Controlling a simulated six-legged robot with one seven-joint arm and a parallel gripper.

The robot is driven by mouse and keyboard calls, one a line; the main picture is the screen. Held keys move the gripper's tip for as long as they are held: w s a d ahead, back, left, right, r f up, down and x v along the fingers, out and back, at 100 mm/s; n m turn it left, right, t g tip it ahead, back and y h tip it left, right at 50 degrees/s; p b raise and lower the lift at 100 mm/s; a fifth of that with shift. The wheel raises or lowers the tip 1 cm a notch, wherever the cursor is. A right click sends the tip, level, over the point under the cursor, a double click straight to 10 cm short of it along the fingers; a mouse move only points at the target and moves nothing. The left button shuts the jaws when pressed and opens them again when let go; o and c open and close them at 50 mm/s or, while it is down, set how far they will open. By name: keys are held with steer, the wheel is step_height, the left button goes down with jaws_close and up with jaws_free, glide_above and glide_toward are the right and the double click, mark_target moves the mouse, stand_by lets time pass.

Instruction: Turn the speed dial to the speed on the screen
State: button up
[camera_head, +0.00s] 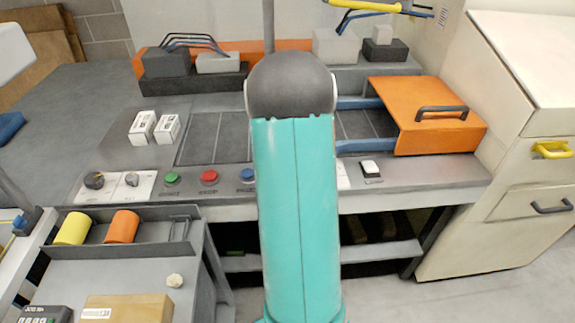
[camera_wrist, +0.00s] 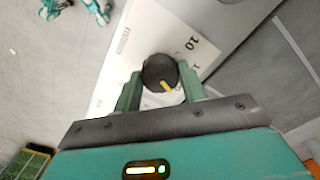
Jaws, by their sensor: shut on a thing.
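In the wrist view a round dark dial (camera_wrist: 158,69) with a yellow pointer stands on a white plate (camera_wrist: 140,42) with printed marks. A "10" and a "1" are readable on the plate; other marks are too small or hidden. My gripper (camera_wrist: 160,84) is shut on the dial, one green finger on each side. The yellow pointer faces the gripper's side of the dial. In the head view my teal arm covers the gripper and the held dial. No screen with a readable speed shows in either view.
The console (camera_head: 430,175) carries green (camera_head: 172,178), red (camera_head: 209,177) and blue (camera_head: 247,175) buttons, a white-topped switch (camera_head: 370,168) and two knobs (camera_head: 94,180) at left. An orange cover (camera_head: 435,125) stands at right. A tray cart (camera_head: 190,212) with rolls stands front left.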

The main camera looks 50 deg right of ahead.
stand_by(0.3)
steer(key=o, duration=1)
steer(key=shift+r, duration=4.05)
